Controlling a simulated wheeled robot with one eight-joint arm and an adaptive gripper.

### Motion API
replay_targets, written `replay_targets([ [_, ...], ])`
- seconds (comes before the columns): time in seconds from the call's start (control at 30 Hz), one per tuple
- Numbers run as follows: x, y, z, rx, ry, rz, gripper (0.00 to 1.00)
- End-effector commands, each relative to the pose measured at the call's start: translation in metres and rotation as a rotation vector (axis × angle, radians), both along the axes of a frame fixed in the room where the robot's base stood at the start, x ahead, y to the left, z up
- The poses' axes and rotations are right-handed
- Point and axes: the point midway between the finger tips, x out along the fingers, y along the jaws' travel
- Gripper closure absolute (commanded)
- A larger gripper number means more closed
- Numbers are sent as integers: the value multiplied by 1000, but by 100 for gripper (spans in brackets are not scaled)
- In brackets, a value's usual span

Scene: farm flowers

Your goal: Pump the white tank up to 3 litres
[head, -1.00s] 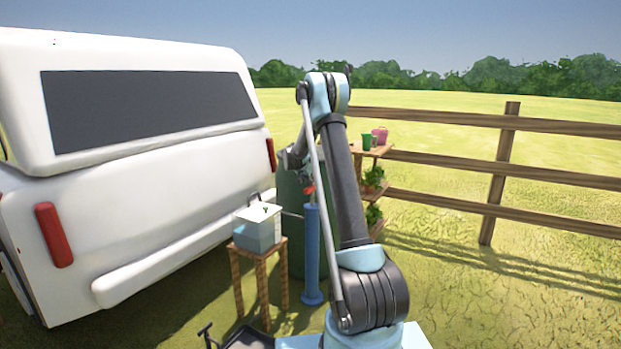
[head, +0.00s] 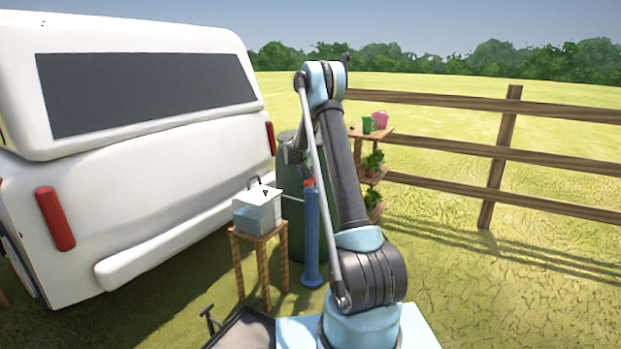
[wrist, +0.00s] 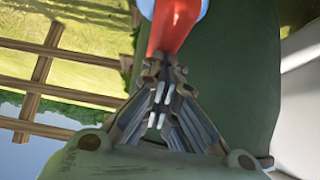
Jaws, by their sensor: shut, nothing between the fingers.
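The white tank (head: 258,211) is a boxy container with a pale lid and a blue-grey front. It stands on a small wooden stool (head: 259,238); no readable litre mark shows. A slim blue pump (head: 312,237) stands upright to its right, with a red handle (head: 309,183) on top. A thin pale line runs from the tank towards the pump. My gripper is above the pump, mostly hidden behind my arm in the head view. In the wrist view, my gripper (wrist: 163,92) is shut and empty, its tips close to the red handle (wrist: 174,28); whether they touch is unclear.
A dark green barrel (head: 292,235) stands close behind the pump. The white vehicle (head: 150,190) fills the left. A wooden plant shelf (head: 378,133) with a green mug and pink pot stands at right, before the fence (head: 500,150). Open grass lies to the right.

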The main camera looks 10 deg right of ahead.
Motion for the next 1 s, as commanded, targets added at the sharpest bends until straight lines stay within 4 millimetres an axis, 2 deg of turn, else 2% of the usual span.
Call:
replay_targets([
  [0.13, 0, -1, 28, -1, -2, 0, 100],
  [0.5, -39, 29, 74, -2, -2, 2, 100],
  [0.7, -51, 37, 90, -1, -3, 1, 100],
  [1.0, -56, 39, 96, -2, -3, -1, 100],
])
